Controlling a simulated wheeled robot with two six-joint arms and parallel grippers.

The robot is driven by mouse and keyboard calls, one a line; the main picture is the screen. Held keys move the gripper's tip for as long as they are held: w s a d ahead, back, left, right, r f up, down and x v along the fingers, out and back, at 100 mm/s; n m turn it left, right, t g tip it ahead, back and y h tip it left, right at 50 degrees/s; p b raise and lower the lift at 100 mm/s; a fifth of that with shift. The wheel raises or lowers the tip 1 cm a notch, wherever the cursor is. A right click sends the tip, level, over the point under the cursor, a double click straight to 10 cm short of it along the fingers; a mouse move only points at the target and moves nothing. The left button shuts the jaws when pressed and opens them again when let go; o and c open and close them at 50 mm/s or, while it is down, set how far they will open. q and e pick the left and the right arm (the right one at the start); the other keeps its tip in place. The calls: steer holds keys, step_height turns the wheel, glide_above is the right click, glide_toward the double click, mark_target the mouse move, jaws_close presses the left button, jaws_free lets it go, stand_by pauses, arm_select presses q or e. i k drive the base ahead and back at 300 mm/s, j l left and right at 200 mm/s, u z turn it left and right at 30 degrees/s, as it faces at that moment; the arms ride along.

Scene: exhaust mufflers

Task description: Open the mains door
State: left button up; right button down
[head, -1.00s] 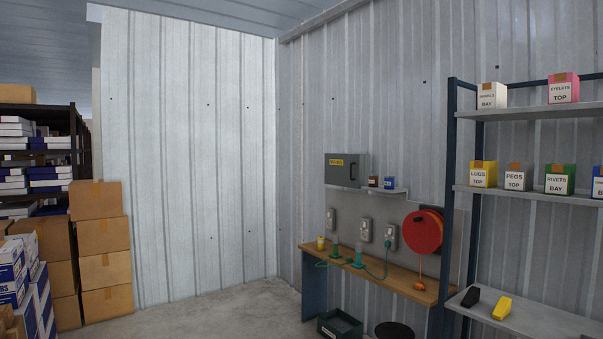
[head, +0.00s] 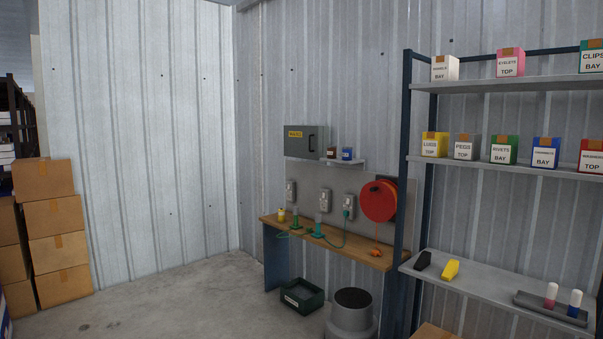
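The mains box is a grey cabinet (head: 306,141) on the far wall above a wooden bench, with a yellow label on its front. Its door (head: 298,144) looks shut, and a dark handle (head: 312,143) shows on the door's right side. Neither of my grippers is in the head view.
A small shelf (head: 355,163) with two small boxes sits right of the cabinet. The bench (head: 335,246) stands below, with a dark crate (head: 302,296) and a grey bin (head: 351,315) at its foot. A shelf rack (head: 407,200) stands right; stacked cartons (head: 58,236) stand left. Floor between is clear.

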mark_target(305, 142)
steer(key=i+j, duration=0.1)
steer(key=i, duration=1.75)
steer(key=i+j, duration=0.1)
steer(key=i, duration=1.7)
